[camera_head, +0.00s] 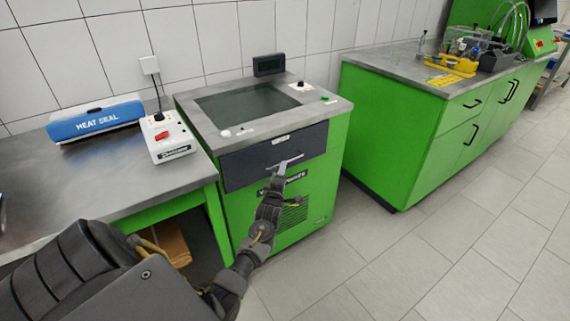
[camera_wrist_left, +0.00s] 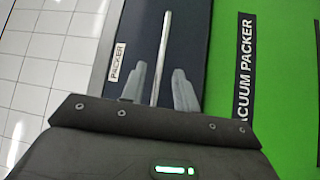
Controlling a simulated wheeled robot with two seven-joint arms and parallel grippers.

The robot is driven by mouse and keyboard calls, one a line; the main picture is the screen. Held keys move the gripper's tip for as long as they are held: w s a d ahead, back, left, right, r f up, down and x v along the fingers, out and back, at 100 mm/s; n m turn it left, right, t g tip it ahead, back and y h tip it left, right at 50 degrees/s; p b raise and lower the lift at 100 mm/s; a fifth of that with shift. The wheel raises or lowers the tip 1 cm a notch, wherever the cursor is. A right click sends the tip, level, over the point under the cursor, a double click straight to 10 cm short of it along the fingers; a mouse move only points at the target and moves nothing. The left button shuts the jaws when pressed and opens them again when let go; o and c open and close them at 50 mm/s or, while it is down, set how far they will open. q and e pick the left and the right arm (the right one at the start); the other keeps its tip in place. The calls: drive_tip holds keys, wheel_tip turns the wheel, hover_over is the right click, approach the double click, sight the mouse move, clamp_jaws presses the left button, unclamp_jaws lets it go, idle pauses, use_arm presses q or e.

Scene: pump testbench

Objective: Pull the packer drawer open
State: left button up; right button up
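The packer drawer (camera_head: 246,167) is a dark blue-grey front under the top of the green vacuum packer, and it looks flush with the cabinet. Its handle (camera_head: 291,161) is a silver bar on the drawer front. In the left wrist view the handle (camera_wrist_left: 163,50) runs between my two grey fingertips, beside the PACKER label (camera_wrist_left: 117,62). My left gripper (camera_head: 280,170) is at the handle, also seen in the left wrist view (camera_wrist_left: 160,88). Its fingers are apart, one on each side of the bar, with gaps visible. My right gripper is not in view.
The vacuum packer (camera_head: 308,211) stands between a steel table (camera_head: 60,185) with a blue heat sealer (camera_head: 96,121) and a white control box (camera_head: 168,137), and a green cabinet (camera_head: 400,135) on the right. The tiled floor (camera_head: 400,260) in front is clear.

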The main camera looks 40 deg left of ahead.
use_arm(q)
drive_tip(key=x, duration=0.4)
drive_tip(key=shift+w+a, duration=0.25)
drive_tip(key=shift+w, duration=0.1)
clamp_jaws()
